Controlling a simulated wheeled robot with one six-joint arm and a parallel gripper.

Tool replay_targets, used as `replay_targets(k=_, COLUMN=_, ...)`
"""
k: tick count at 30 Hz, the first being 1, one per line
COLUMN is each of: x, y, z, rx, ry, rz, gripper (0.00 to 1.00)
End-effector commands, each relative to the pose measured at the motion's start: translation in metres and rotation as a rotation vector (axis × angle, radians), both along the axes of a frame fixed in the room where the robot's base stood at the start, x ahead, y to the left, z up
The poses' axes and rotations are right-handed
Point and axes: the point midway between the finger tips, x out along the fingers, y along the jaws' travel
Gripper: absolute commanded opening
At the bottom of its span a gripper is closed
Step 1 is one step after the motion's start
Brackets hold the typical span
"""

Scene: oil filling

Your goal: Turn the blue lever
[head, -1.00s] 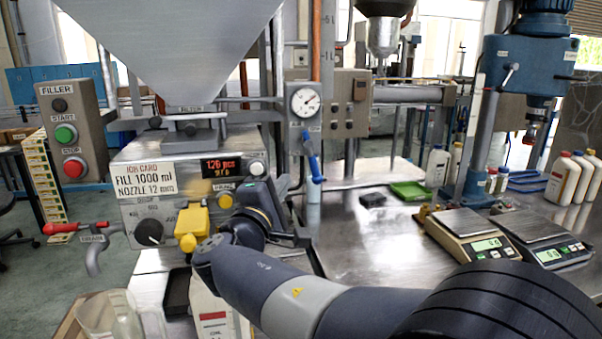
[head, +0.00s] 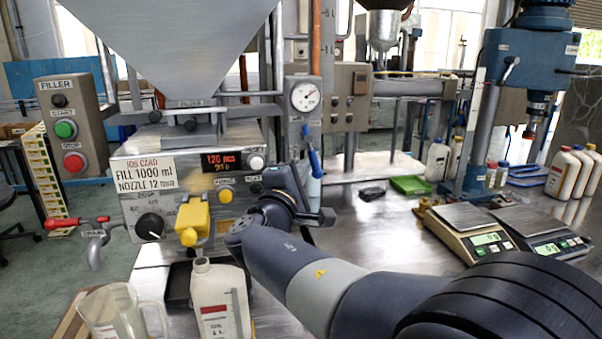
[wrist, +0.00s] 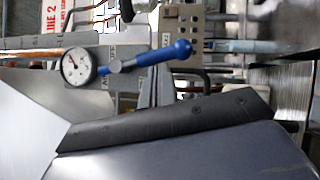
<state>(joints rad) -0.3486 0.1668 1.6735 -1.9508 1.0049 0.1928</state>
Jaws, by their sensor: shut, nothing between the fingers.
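The blue lever (head: 313,155) hangs downward below the round dial gauge (head: 305,97) on the filler's grey column. In the wrist view the blue lever (wrist: 155,54) lies across the picture, its round knob to the right and its pivot beside the dial (wrist: 78,66). My gripper (head: 290,178) is a dark shape just left of and below the lever in the head view; its fingertips are hard to make out. In the wrist view its dark body (wrist: 175,120) fills the lower part, with a visible gap to the lever. It is shut and empty.
The yellow nozzle block (head: 192,221) stands left of my arm, above a white bottle (head: 221,297). A clear jug (head: 115,312) is at the lower left. The red drain handle (head: 64,223) sticks out left. Scales (head: 466,234) stand right; the bench between is mostly clear.

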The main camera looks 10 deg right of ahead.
Motion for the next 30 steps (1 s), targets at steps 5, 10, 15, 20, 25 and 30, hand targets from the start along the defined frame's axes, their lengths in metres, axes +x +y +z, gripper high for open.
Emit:
replay_targets(k=5, x=0.000, y=-0.002, z=-0.002, rx=-0.031, ry=0.000, rz=-0.001, gripper=0.00)
replay_targets(k=10, x=0.000, y=-0.004, z=-0.003, rx=-0.055, ry=-0.001, rz=-0.001, gripper=0.00)
replay_targets(k=15, x=0.000, y=-0.005, z=-0.004, rx=-0.082, ry=-0.001, rz=-0.002, gripper=0.00)
replay_targets(k=20, x=-0.001, y=-0.009, z=-0.007, rx=-0.135, ry=-0.002, rz=-0.003, gripper=0.00)
replay_targets(k=25, x=-0.001, y=-0.016, z=-0.011, rx=-0.235, ry=-0.003, rz=-0.004, gripper=0.00)
replay_targets(k=30, x=-0.001, y=-0.025, z=-0.012, rx=-0.378, ry=-0.003, rz=-0.006, gripper=0.00)
